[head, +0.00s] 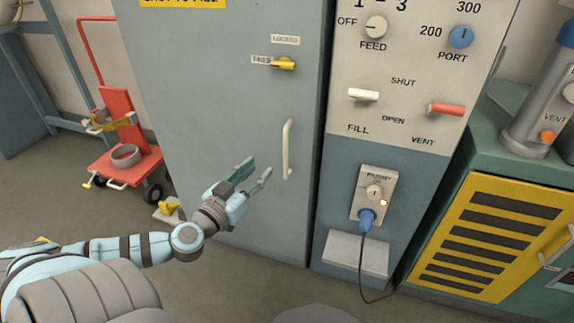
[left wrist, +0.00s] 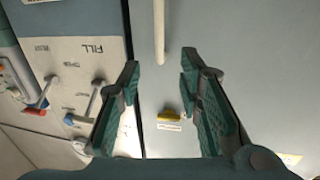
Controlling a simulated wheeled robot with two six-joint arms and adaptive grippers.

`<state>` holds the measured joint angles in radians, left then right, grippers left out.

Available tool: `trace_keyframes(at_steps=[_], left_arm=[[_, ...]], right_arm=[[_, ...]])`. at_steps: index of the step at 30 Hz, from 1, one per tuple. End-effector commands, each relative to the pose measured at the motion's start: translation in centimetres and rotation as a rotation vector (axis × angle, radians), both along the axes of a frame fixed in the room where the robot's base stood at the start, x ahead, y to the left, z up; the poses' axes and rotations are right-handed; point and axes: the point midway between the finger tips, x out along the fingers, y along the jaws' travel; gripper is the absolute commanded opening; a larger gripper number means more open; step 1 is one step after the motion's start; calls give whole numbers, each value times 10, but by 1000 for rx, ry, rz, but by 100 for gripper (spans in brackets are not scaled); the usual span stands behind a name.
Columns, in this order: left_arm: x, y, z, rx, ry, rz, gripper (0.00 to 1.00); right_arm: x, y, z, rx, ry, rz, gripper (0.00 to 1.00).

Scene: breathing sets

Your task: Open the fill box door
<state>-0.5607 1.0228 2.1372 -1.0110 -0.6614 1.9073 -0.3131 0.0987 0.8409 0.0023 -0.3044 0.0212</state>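The fill box door (head: 225,110) is a tall grey panel and looks shut. Its pale vertical bar handle (head: 287,150) is near the door's right edge. A yellow latch lever (head: 284,63) lies level beside the FREE label, below the LOCKED label. My left gripper (head: 257,174) is open and empty, just left of the handle's lower part in the head view. In the left wrist view, the handle (left wrist: 160,28) shows at the top, ahead of the gap between the open fingers, and the latch lever (left wrist: 169,115) shows lower down. My right gripper is not in view.
Right of the door is a panel with FEED and PORT knobs, a white FILL lever (head: 362,95) and a red VENT lever (head: 445,109). Below it a blue plug (head: 367,218) trails a cable. A red cart (head: 124,150) stands at the left. Floor before the door looks mostly clear.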

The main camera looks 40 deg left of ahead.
Motion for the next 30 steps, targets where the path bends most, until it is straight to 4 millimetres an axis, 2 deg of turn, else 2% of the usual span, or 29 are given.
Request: trace_keyframes(at_steps=[5,9,15,18,22,30], left_arm=[[28,1,3,-9,-16,-8,33],[66,8,3,-15,-16,0,33],[114,13,7,-18,-15,-6,33],[129,17,6,-14,-10,-3,33],[139,17,6,-11,-10,-6,33],[141,17,6,-8,-7,-7,33]], right_arm=[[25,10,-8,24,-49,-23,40],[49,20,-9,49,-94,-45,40],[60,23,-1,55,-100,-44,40],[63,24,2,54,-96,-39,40],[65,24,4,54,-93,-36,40],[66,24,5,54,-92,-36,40]])
